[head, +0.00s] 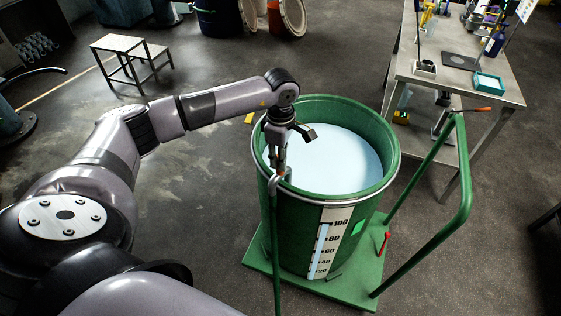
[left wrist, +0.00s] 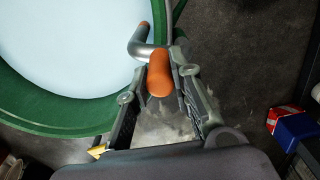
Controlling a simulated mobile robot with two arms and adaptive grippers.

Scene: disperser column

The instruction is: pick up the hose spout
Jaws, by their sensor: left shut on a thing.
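The hose spout shows best in the left wrist view as a bent grey pipe (left wrist: 141,48) with an orange end (left wrist: 159,74) between my fingers. In the head view the grey bend (head: 273,181) is small, at the near left rim of the green drum (head: 347,189). My left gripper (head: 282,163) reaches down over that rim, shut on the spout; it also shows in the left wrist view (left wrist: 160,82). The gripper partly hides the spout in the head view. My right gripper is in neither view.
The drum holds pale liquid and stands on a green platform (head: 350,288). A green tube frame (head: 425,172) rises at its right. A metal workbench (head: 483,82) with tools stands at the back right. A step stool (head: 120,45) stands back left. The floor between is mostly open.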

